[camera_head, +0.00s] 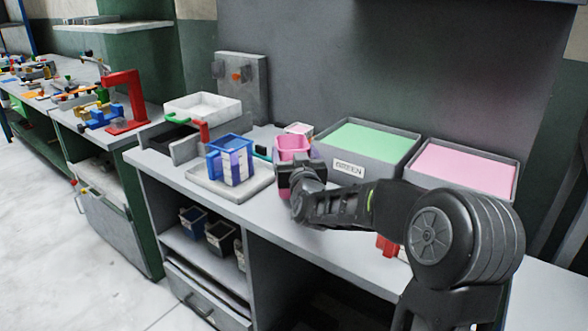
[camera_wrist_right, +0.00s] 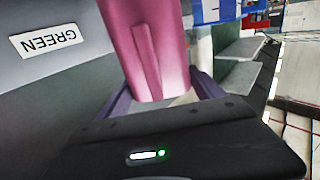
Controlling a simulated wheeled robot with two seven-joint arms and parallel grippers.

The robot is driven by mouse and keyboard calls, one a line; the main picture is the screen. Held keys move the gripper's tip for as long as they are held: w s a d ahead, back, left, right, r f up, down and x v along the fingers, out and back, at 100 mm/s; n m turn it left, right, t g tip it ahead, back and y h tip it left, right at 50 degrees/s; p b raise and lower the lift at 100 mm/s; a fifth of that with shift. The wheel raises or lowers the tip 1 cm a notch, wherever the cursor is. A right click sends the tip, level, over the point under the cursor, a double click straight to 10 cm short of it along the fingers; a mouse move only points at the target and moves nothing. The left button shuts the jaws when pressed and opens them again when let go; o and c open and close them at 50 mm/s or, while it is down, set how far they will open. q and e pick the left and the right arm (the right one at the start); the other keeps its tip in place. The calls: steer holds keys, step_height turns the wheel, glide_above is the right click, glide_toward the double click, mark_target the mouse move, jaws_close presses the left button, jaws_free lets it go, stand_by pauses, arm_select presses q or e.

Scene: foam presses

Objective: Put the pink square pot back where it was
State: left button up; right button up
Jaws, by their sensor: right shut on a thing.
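The pink square pot (camera_head: 293,146) is at the middle of the bench in the head view, left of the bin labelled GREEN. My right gripper (camera_head: 296,165) reaches in from the right and is shut on it; the wrist partly hides the pot's lower part. In the right wrist view the pink pot (camera_wrist_right: 147,50) stands between the two purple fingers of the right gripper (camera_wrist_right: 162,95). I cannot tell whether its base touches the bench. My left gripper is not in view.
A blue pot (camera_head: 231,160) stands on a pale plate (camera_head: 205,184) to the left. The GREEN bin (camera_head: 347,168) and a pink-filled bin (camera_head: 462,172) stand to the right. A white tray (camera_head: 203,107) and red press (camera_head: 124,100) are farther left. Pots (camera_head: 219,235) sit on the shelf below.

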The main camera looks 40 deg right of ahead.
steer(key=shift+f, duration=1.85)
steer(key=shift+f, duration=0.1)
steer(key=o, duration=2)
